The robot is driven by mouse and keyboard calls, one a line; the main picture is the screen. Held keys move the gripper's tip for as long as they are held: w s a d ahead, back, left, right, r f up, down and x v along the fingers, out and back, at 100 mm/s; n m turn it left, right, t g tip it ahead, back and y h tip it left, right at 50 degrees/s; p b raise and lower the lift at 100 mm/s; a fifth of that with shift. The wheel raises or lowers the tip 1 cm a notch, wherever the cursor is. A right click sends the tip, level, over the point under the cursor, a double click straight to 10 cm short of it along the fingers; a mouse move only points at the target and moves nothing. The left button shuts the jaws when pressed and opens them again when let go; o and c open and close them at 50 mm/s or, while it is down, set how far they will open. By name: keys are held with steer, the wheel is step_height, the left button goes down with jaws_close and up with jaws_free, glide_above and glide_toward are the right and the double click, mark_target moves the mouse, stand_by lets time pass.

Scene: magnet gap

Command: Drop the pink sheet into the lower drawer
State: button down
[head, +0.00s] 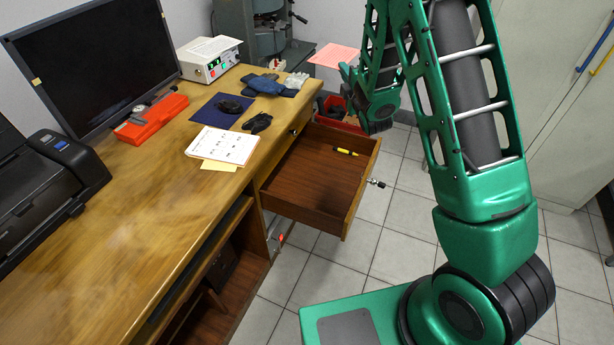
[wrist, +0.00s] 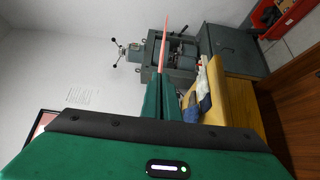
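The pink sheet (head: 335,56) is held out flat in the air beyond the desk's right end, well above the floor. My gripper (head: 349,72) is at its near right edge. In the wrist view the sheet (wrist: 167,42) shows nearly edge-on, rising from between the closed fingers (wrist: 163,95). An open wooden drawer (head: 315,190) sticks out from the desk, below and nearer than my gripper. A yellow marker (head: 345,152) lies in it; the rest of its visible floor is bare. A small dark knob (head: 293,132) sits on the desk front above this drawer.
A red bin (head: 350,122) with dark contents stands on the floor behind the drawer. The desk (head: 150,180) bears gloves, a blue mat (head: 205,115), papers (head: 223,146), a red case (head: 151,118) and a monitor. A grey machine (head: 255,25) stands behind. Tiled floor is clear right of the drawer.

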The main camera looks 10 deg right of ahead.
steer(key=s+a+f+g, duration=0.1)
steer(key=s+f+g, duration=0.1)
steer(key=s+f, duration=0.65)
steer(key=s+a+f+n+g+y, duration=0.15)
steer(key=s+f, duration=0.35)
steer(key=f, duration=0.7)
steer(key=s+a+f+m+g, duration=0.1)
steer(key=s+a+f+g, duration=0.1)
steer(key=s+f, duration=0.7)
steer(key=w+r+x, duration=0.1)
steer(key=x, duration=0.9)
steer(key=r+x, duration=0.2)
steer(key=x, duration=0.7)
steer(key=shift+w+n, duration=0.35)
steer(key=shift+w, duration=0.4)
steer(key=shift+f, duration=0.5)
steer(key=c, duration=2)
jaws_free()
steer(key=shift+c, duration=0.2)
steer(key=shift+r, duration=0.1)
